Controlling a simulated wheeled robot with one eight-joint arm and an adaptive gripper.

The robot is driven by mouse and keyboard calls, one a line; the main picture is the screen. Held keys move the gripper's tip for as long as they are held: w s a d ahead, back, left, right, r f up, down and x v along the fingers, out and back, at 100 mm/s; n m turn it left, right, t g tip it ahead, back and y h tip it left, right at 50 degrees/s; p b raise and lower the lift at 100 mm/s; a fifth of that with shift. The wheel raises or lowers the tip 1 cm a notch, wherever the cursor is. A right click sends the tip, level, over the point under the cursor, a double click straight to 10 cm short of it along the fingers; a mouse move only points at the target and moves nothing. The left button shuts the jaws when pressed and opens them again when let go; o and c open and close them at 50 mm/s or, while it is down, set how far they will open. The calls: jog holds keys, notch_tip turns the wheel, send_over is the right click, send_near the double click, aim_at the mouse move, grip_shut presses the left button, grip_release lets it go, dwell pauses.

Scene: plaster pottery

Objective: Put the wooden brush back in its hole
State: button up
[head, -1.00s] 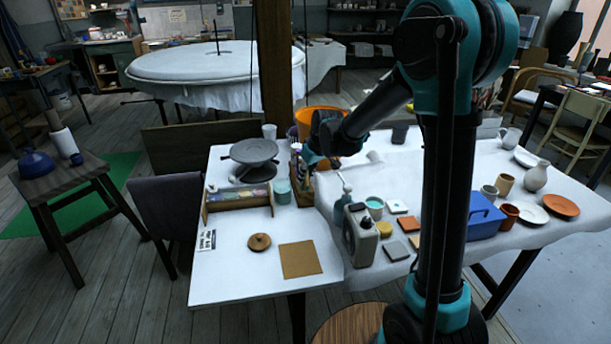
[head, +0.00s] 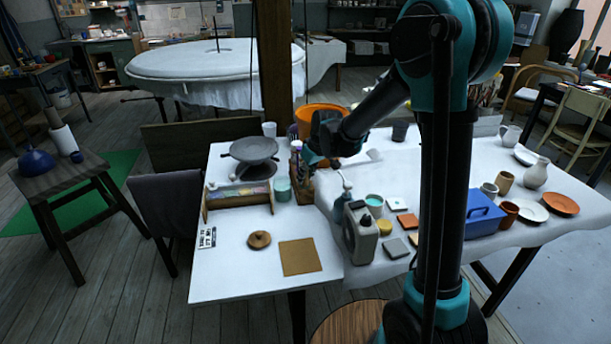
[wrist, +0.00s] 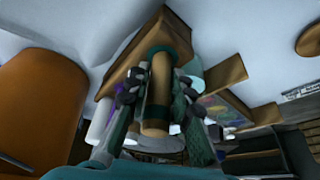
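The wooden brush (wrist: 157,88) shows as a tan cylinder in the middle of the wrist view, with a dark green band at its far end. My gripper (wrist: 158,98) has a finger on each side of it and looks shut on it. A brown wooden holder (wrist: 140,62) lies just beyond, around the brush's far end in the picture. Whether that end is inside a hole or above it I cannot tell. In the head view my gripper (head: 315,160) is over the holder (head: 304,189) at the back of the white table; it hides the brush there.
An orange bucket (head: 320,112) stands close behind my gripper; it shows large at left in the wrist view (wrist: 40,110). Left of the holder are a teal cup (head: 283,189), a grey wheel (head: 254,151) and a wooden tray (head: 238,208). A spray bottle (head: 343,195) stands to the right.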

jog(key=o, duration=0.4)
